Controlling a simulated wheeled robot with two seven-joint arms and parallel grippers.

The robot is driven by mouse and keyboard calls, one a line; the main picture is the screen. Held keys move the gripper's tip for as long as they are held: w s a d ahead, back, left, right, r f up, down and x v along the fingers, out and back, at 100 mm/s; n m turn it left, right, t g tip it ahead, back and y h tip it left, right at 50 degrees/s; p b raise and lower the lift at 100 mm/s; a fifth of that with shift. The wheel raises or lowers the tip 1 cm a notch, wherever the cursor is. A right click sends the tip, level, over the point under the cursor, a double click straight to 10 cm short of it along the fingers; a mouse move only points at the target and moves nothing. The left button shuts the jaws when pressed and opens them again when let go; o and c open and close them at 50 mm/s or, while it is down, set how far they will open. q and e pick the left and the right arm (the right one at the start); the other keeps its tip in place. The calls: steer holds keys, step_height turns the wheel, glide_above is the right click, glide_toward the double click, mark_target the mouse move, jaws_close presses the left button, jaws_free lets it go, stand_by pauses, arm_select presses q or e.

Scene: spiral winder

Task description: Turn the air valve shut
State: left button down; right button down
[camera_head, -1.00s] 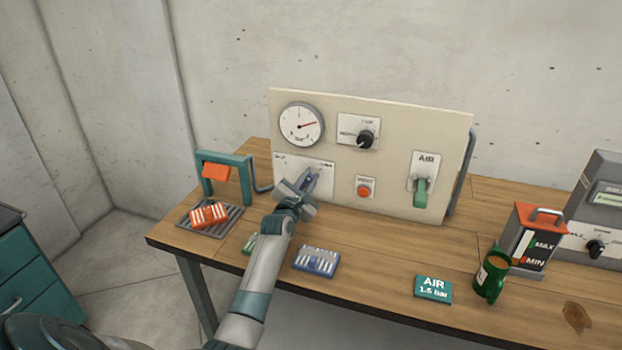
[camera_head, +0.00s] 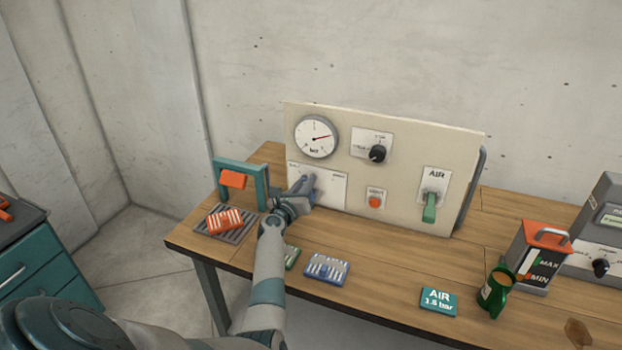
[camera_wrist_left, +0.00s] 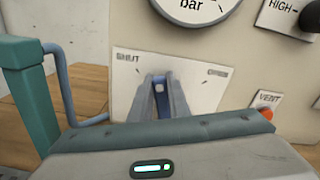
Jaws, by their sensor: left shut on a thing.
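The air valve's blue handle (camera_wrist_left: 159,83) stands in front of a white plate (camera_wrist_left: 200,66) marked SHUT at its left and, less legibly, OPEN at its right. The handle lies between the two marks. My left gripper (camera_wrist_left: 162,98) is shut on it, with one grey finger on each side. In the head view the left gripper (camera_head: 303,190) covers most of the handle and the lower middle of the plate. The pressure gauge (camera_head: 316,137) sits above the plate, with a red needle pointing right. My right gripper is not in view.
The cream panel also carries a black knob (camera_head: 378,153), a red VENT button (camera_head: 375,200) and a green AIR lever (camera_head: 429,207). A teal frame (camera_head: 264,187) stands close left of my gripper. A blue block (camera_head: 326,268) lies on the bench in front.

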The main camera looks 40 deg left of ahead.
arm_select(q)
steer(key=n, duration=0.1)
steer(key=a+f+n+p, duration=0.1)
steer(key=n, duration=0.1)
steer(key=a+n+p, duration=0.1)
steer(key=shift+s+a+f+n, duration=0.15)
steer(key=shift+s+n, duration=0.15)
steer(key=shift+n, duration=0.1)
steer(key=c, duration=1.7)
jaws_free()
steer(key=shift+f, duration=0.1)
